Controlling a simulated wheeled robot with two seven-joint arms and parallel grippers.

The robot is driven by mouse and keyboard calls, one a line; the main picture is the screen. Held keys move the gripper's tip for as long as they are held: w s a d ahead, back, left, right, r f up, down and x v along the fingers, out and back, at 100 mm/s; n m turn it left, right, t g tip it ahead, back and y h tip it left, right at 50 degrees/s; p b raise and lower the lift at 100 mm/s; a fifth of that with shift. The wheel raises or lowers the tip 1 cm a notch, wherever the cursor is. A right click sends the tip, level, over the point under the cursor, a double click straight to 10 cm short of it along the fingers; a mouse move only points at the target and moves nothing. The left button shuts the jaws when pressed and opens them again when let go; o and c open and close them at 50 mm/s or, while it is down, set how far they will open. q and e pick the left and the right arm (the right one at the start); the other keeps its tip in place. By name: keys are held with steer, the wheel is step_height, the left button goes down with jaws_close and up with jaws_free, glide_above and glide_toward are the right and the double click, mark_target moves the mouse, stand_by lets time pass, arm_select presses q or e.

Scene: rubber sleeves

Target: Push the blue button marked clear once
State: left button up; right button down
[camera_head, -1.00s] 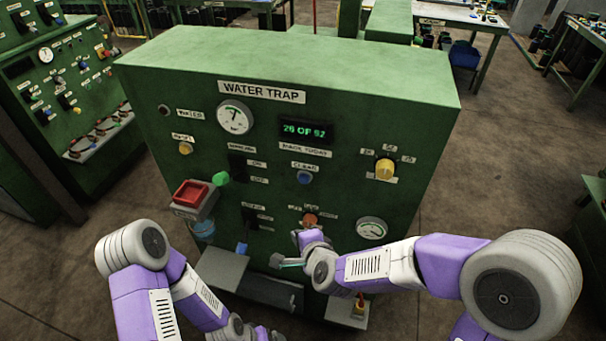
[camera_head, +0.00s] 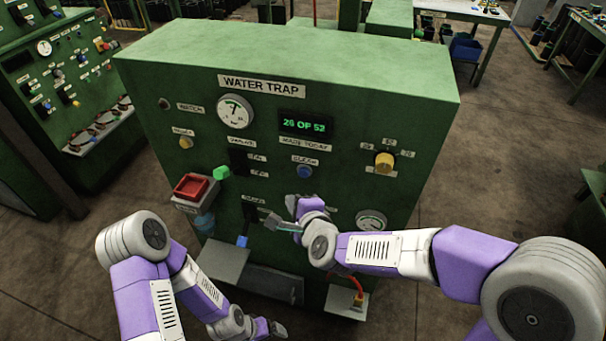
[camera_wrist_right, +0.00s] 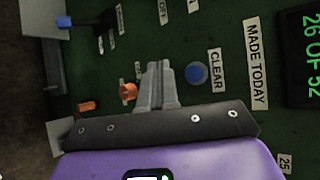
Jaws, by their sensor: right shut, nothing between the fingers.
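The blue button (camera_head: 304,171) sits on the green panel under a label reading CLEAR, below the counter display. In the right wrist view the blue button (camera_wrist_right: 196,73) is beside the fingertips, on their right. My right gripper (camera_head: 271,221) is shut and empty, in front of the panel below the button, its fingers pointing left. In the right wrist view its closed fingers (camera_wrist_right: 157,72) show apart from the button in the picture; the gap to the panel is hard to judge. My left gripper (camera_head: 276,328) is low at the bottom edge, too small to tell its opening.
The display (camera_head: 305,125) reads 26 OF 52. An orange knob (camera_wrist_right: 128,91) is left of the fingers in the wrist view. A grey shelf (camera_head: 222,262) juts out below.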

mark_target(304, 173)
steer(key=shift+w+d+b, duration=0.15)
steer(key=shift+w+d, duration=0.15)
steer(key=shift+w, duration=0.65)
steer(key=shift+w+d+b, duration=0.15)
steer(key=shift+w+d, duration=0.15)
steer(key=shift+w, duration=0.6)
steer(key=shift+w+d+b, duration=0.15)
steer(key=shift+w+d, duration=0.15)
steer(key=shift+w, duration=0.65)
steer(key=shift+w, duration=0.1)
steer(key=shift+w+d, duration=0.1)
steer(key=shift+w, duration=0.2)
steer(key=shift+w+d+b, duration=0.1)
steer(key=shift+w+b, duration=0.2)
steer(key=shift+b, duration=0.05)
stand_by(0.6)
steer(key=shift+s+a, duration=0.2)
steer(key=shift+s, duration=0.55)
